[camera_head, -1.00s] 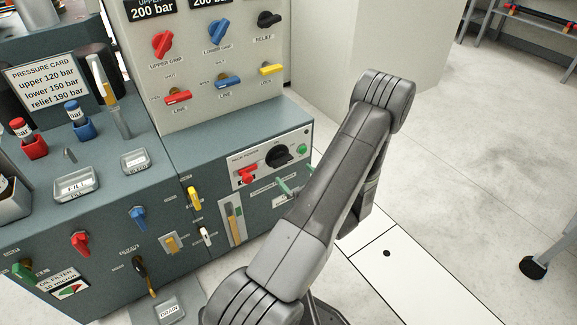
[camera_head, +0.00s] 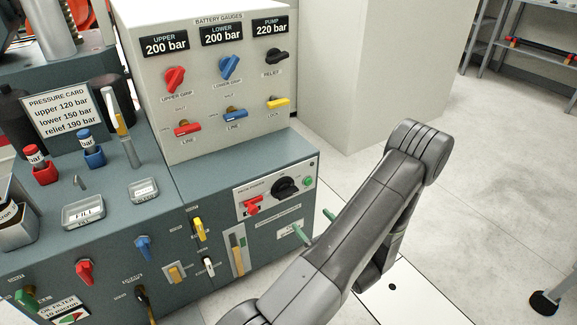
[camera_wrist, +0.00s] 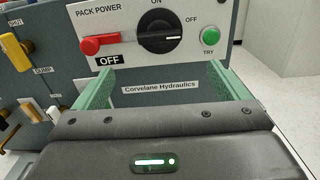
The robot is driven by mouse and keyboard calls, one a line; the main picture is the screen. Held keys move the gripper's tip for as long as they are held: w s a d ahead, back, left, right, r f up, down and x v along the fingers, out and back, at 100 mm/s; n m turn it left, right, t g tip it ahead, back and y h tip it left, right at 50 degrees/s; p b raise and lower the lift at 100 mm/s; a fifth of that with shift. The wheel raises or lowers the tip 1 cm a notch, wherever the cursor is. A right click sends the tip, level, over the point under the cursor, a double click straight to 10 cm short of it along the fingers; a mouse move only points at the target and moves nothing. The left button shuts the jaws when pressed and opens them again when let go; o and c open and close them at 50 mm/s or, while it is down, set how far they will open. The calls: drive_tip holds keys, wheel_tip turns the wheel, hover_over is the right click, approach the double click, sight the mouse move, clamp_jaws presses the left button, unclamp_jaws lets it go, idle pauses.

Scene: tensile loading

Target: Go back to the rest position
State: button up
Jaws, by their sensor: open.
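My gripper (camera_wrist: 162,92) is open and empty in the wrist view, its two green fingers spread apart. Between and beyond them is the cabinet front with the "Corvelane Hydraulics" label (camera_wrist: 160,86). The pack power panel is just above, with a black rotary switch (camera_wrist: 159,32), a red handle (camera_wrist: 100,44) over an "OFF" plate, and a green TRY button (camera_wrist: 210,36). In the head view my gripper's green fingers (camera_head: 315,238) show partly behind my grey arm, in front of the cabinet (camera_head: 290,160) below the panel. I cannot tell of any contact with the cabinet.
A gauge panel (camera_head: 205,70) with red, blue, black and yellow handles stands behind. The bench at left holds a pressure card (camera_head: 60,112), gauges in red and blue holders, and trays (camera_head: 83,211). Open floor (camera_head: 470,200) lies at right, with a table leg (camera_head: 548,300).

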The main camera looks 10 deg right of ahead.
sight(290, 195)
drive_tip(key=b+x, duration=0.2)
drive_tip(key=x, duration=1.1)
drive_tip(key=shift+w+b, duration=0.2)
drive_tip(key=shift+b, duration=0.1)
drive_tip(key=p+v, duration=0.3)
drive_tip(key=v, duration=1.1)
drive_tip(key=b+x, duration=0.3)
drive_tip(key=x, duration=1.1)
drive_tip(key=shift+a+f, duration=0.1)
drive_tip(key=n+b, duration=0.2)
drive_tip(key=n, duration=0.3)
drive_tip(key=shift+n, duration=0.3)
drive_tip(key=n, duration=0.6)
drive_tip(key=shift+b, duration=0.3)
drive_tip(key=shift+n, duration=0.4)
drive_tip(key=shift+p+v, duration=0.45)
drive_tip(key=shift+v, duration=1.6)
